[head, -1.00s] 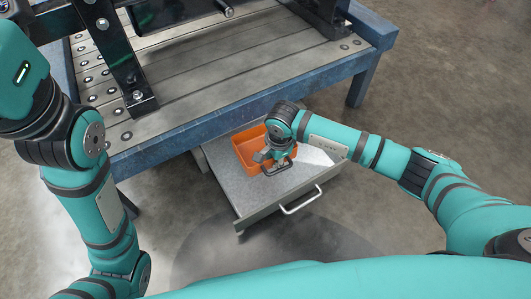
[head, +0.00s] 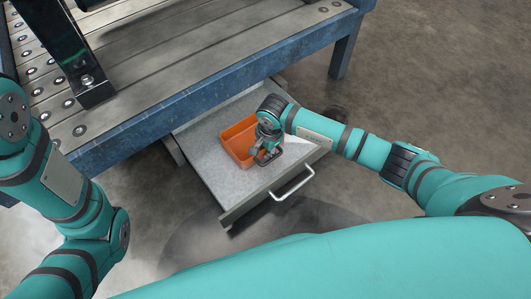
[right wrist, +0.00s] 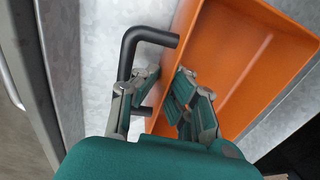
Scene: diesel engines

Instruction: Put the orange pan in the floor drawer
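The orange pan (head: 235,146) sits inside the open floor drawer (head: 206,183), toward its back. The pan looks flat on the drawer's grey bottom. My right gripper (head: 265,156) is at the pan's near right side. In the right wrist view the gripper (right wrist: 166,92) is open, with a gap between its fingers. One finger is by the black handle (right wrist: 128,58) and the other is over the inside of the orange pan (right wrist: 235,55). I cannot tell whether either finger touches the pan. My left gripper is out of view; only the left arm shows.
The drawer's front has a pale bar handle (head: 293,185). The blue-edged workbench (head: 190,105) with a plank top overhangs the drawer's back. A black engine stand post (head: 72,55) stands on it. The concrete floor (head: 400,90) to the right is clear.

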